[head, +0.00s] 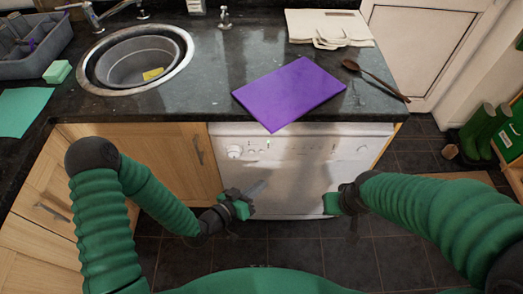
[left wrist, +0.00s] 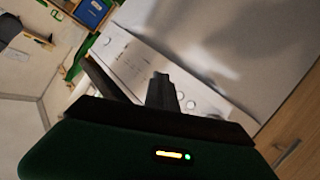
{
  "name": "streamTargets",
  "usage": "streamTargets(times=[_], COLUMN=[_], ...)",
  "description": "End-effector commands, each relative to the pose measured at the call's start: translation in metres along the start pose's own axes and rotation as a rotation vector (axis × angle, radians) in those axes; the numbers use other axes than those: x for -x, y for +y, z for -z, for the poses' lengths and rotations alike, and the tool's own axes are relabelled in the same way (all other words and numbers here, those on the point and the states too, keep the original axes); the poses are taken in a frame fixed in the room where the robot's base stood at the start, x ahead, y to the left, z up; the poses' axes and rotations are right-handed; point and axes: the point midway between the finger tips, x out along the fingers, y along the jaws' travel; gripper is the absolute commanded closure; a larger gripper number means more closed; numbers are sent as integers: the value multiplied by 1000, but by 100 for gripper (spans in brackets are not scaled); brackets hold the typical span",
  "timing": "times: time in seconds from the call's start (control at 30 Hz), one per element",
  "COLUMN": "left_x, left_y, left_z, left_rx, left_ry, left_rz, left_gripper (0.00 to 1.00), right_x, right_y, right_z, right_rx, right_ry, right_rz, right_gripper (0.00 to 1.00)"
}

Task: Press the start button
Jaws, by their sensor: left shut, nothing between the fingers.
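A white dishwasher (head: 300,185) stands under the counter, with its control panel (head: 310,148) along the top of the front. The panel has a round dial (head: 235,152) at the left and several small knobs or buttons. I cannot tell which one is the start button. In the left wrist view the panel (left wrist: 128,62) shows tilted behind my dark fingers. My left gripper (head: 259,188) is shut and empty, in front of the dishwasher door and below the panel, apart from the buttons. My right gripper (head: 331,203) is low at the right; its fingers are hidden.
A purple board (head: 290,92) overhangs the counter edge above the panel. A wooden spoon (head: 375,80) and pale cloth or boards (head: 328,27) lie on the counter. A sink (head: 135,57) is at the left. Green boots (head: 487,130) stand on the floor at the right.

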Motion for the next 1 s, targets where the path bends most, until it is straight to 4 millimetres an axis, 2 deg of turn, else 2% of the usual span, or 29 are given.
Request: streamTargets(times=[0.17,0.7,1.0], left_x=[-6,-56,-61], left_y=[-5,-42,-45], left_z=[4,40,44], left_rx=[-3,-2,-1], left_ry=[0,-1,-3], left_rz=[0,1,1], left_gripper=[100,100,100], right_x=[0,-7,-8], right_y=[0,0,0], right_z=[0,-2,-2], right_rx=[0,0,0], right_ry=[0,0,0], right_rz=[0,0,0], right_gripper=[100,100,100])
